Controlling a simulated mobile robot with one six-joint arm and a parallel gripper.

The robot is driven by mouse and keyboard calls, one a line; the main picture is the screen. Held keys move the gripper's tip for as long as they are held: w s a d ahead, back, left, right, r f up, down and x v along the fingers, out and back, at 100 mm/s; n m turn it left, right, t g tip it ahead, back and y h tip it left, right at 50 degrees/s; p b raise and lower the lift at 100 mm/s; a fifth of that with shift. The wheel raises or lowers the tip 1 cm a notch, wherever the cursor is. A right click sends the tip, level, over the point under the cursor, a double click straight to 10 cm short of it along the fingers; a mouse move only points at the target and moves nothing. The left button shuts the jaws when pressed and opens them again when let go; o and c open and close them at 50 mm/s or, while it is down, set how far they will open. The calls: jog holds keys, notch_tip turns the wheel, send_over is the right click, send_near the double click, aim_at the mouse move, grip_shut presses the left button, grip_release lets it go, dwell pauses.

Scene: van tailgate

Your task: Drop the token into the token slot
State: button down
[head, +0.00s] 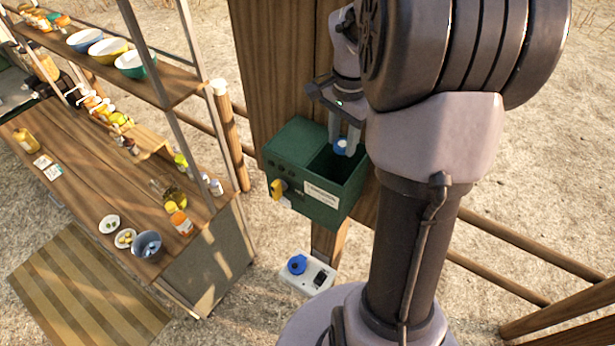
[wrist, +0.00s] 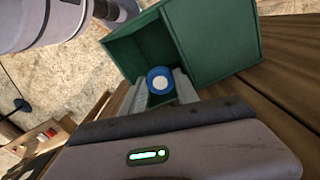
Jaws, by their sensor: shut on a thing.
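My gripper (head: 343,142) is shut on the token (head: 340,147), a small blue round piece with a white centre. In the wrist view the token (wrist: 160,81) shows between the two grey fingers. In the head view it appears over the open right compartment of a green box (head: 322,212), fixed to a wooden post. Its height over the compartment is hard to judge. The box's wall (wrist: 215,42) also shows in the wrist view. The box front has a yellow knob (head: 277,189) and a pale label (head: 321,195). I cannot make out a separate narrow slot.
A white unit (head: 308,273) with a blue round part sits below the box. The wooden post (head: 270,60) stands behind the box, with rails at the right. A counter (head: 85,160) with jars and bowls stands at the left.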

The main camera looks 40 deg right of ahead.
jog(key=shift+f, duration=0.45)
jog(key=shift+s+d+r, duration=0.15)
jog(key=shift+s+d, duration=0.1)
jog(key=shift+s, duration=0.25)
jog(key=c, duration=1.1)
grip_release()
jog(key=shift+o, duration=1.3)
jog(key=shift+w+a, duration=0.1)
jog(key=shift+w, duration=0.1)
notch_tip(320, 180, up, 6)
jog(key=p, duration=0.4)
jog(key=shift+r, duration=0.1)
jog(key=shift+s+a+r, duration=0.2)
jog(key=shift+s+r, duration=0.15)
jog(key=shift+r, duration=0.25)
jog(key=shift+s+a+r, duration=0.2)
jog(key=shift+s+r, duration=0.1)
jog(key=shift+r, duration=0.3)
jog(key=shift+a+f, duration=0.1)
jog(key=shift+f, duration=0.05)
